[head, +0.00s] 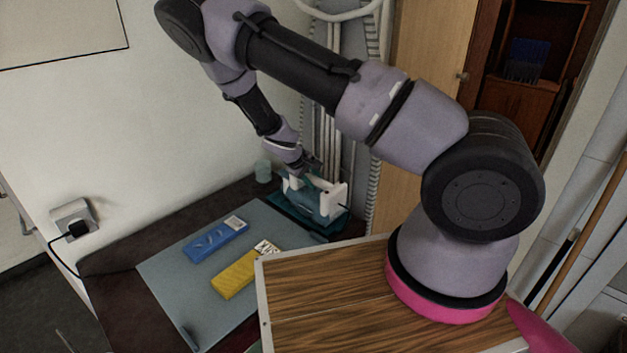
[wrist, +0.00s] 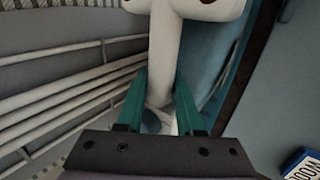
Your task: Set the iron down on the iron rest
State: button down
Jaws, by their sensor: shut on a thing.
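The iron (head: 325,200) has white upright parts and a blue-teal body, and sits at the back right corner of the dark counter. A dark teal flat piece under it looks like the iron rest (head: 289,213). I cannot tell whether the iron touches it. My gripper (head: 303,168) reaches down onto the iron from the left. In the wrist view, its teal fingers (wrist: 160,108) are shut around the iron's white handle (wrist: 165,55). The fingertips partly hide the handle's lower part, and the iron hides much of the rest.
A blue box (head: 215,240) and a yellow box (head: 245,272) lie on a grey-blue mat (head: 185,275). A small teal cup (head: 263,171) stands left of the iron. Pipes (head: 325,100) run up the wall behind. A wooden cabinet top (head: 330,310) stands in front. The mat's near left is mostly clear.

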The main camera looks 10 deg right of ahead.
jog(key=shift+f, duration=0.25)
dwell(0.4)
jog(key=c, duration=0.5)
grip_release()
jog(key=shift+c, duration=0.2)
jog(key=shift+o, duration=0.4)
jog(key=shift+s, duration=0.1)
jog(key=v, duration=1)
jog(key=shift+a+r, duration=0.15)
jog(key=shift+r, duration=0.2)
